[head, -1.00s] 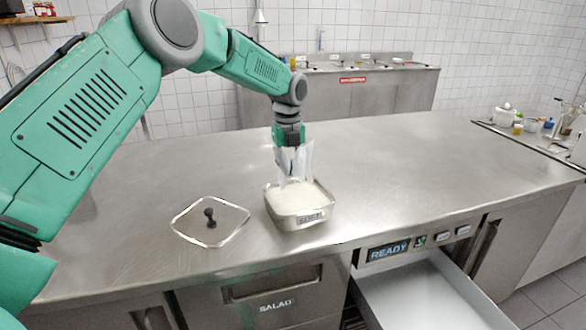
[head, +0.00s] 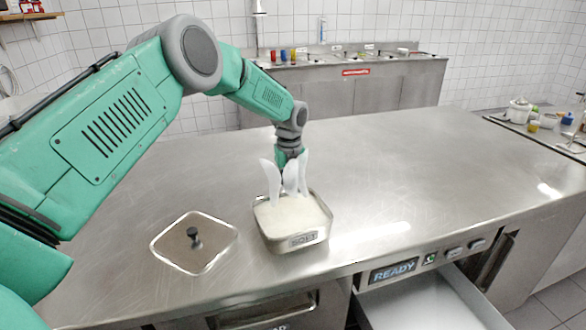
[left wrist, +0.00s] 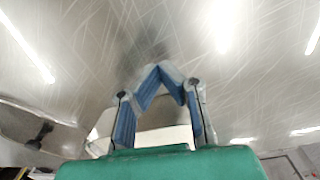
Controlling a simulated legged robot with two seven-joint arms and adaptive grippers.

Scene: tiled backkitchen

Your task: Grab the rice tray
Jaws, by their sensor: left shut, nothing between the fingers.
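The metal tray (head: 298,241) with white rice-like contents (head: 290,217) sits uncovered on the steel counter in the head view. The label on its front is hard to read. My left gripper (head: 289,190) is over the back part of the tray, its pale fingers against or just above the contents; I cannot tell if they touch. In the left wrist view the blue-lined fingers of the left gripper (left wrist: 160,72) bend together into an arch with nothing held. Part of the tray (left wrist: 166,141) seems to show between them. My right gripper is not in view.
A square lid (head: 178,257) with a black knob lies on the counter left of the tray. An open drawer (head: 425,302) sticks out at the front right, below a READY panel (head: 394,271). The counter (head: 430,180) is clear to the right. A sink-like unit (head: 340,95) stands behind.

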